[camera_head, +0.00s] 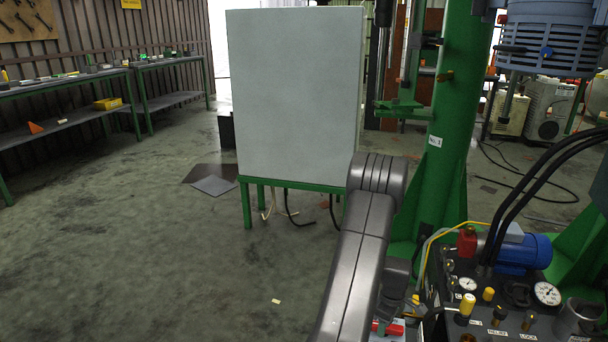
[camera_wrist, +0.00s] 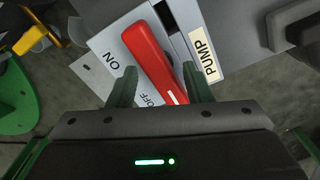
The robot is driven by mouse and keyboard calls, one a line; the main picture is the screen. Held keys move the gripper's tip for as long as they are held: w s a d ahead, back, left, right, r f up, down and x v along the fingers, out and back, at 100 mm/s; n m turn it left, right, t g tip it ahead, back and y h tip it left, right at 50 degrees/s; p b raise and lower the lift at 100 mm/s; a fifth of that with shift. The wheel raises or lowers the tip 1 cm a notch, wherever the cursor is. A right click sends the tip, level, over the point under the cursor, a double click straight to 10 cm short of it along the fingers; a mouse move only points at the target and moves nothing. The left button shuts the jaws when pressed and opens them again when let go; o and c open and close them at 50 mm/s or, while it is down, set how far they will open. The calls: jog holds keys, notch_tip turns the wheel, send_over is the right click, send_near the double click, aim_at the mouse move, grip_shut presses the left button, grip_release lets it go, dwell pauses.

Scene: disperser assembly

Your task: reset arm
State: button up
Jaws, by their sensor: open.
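My gripper (camera_wrist: 161,88) is open in the wrist view, with its two dark green fingers on either side of a red switch lever (camera_wrist: 156,62). I cannot tell whether the fingers touch the lever. The lever sits on a grey plate (camera_wrist: 110,42) marked ON and OFF, beside a label reading PUMP (camera_wrist: 204,54). In the head view my arm reaches down at the lower middle, and the red lever (camera_head: 388,328) shows partly at the bottom edge, next to the hydraulic unit. My gripper is hidden there.
A hydraulic unit (camera_head: 483,312) with gauges, knobs and a blue motor (camera_head: 523,253) stands close on the right. A green column (camera_head: 452,130) rises behind it. A grey cabinet (camera_head: 293,95) on green legs stands behind my arm. The floor (camera_head: 140,250) at left is mostly clear.

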jog(key=shift+m, duration=2)
